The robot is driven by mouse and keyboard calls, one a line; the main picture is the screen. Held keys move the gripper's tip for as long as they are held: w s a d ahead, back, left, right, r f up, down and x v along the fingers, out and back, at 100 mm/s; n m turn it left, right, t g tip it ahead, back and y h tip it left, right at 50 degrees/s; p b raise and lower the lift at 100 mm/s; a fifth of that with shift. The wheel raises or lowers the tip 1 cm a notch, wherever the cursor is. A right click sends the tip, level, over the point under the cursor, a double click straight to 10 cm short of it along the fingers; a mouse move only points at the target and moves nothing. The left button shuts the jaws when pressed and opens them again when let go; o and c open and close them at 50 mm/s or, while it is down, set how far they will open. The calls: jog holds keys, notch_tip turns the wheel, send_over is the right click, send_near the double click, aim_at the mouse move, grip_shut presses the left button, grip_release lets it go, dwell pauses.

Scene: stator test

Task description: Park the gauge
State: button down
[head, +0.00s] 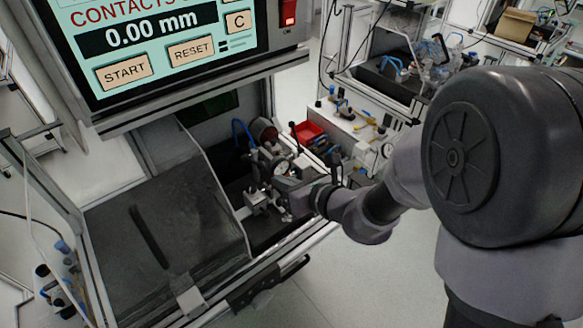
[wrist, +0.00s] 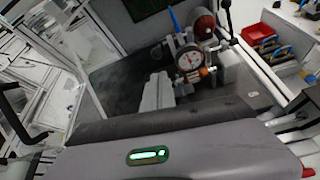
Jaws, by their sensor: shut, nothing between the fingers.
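A round dial gauge with a white face (head: 281,167) stands at the inner right of the test bay, under the screen. In the wrist view the dial gauge (wrist: 189,61) faces me, with a red-capped cylinder just behind it. My gripper (head: 283,188) reaches in from the right, close in front of the gauge, shut and empty. Its fingertips are hard to tell from the grey metal parts around the gauge. I cannot tell whether it touches the gauge. My gripper's body with a green light fills the bottom of the wrist view.
A screen (head: 160,40) reading 0.00 mm with START and RESET hangs above the bay. A red bin (head: 307,132) and a white bench (head: 350,127) with another dial stand behind at right. Floor at lower right is clear.

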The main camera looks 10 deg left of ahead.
jog(key=b+x, duration=0.1)
jog(key=x, duration=0.6)
jog(key=shift+a, duration=0.1)
